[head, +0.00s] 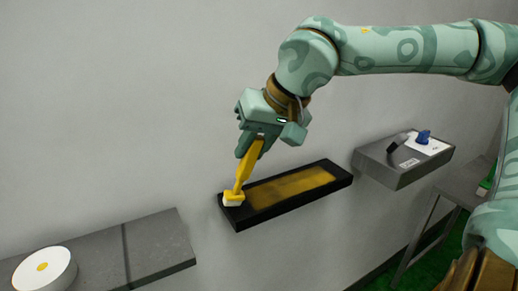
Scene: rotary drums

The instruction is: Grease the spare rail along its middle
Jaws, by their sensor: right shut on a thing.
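The rail (338,183) is a black bar that runs along the grey wall in the middle of the head view. A yellow-brown grease strip (290,187) lies along its middle, stopping short of the left end. My right gripper (254,145) is shut on a yellow-handled brush (244,173). The brush points down, and its pale head (233,198) is at the left end of the rail, just left of the strip. I cannot tell if the head touches the rail. My left gripper is not in view.
A grey box (385,167) with a blue knob (423,136) and white label is right of the rail. A grey stand (455,190) is at the far right.

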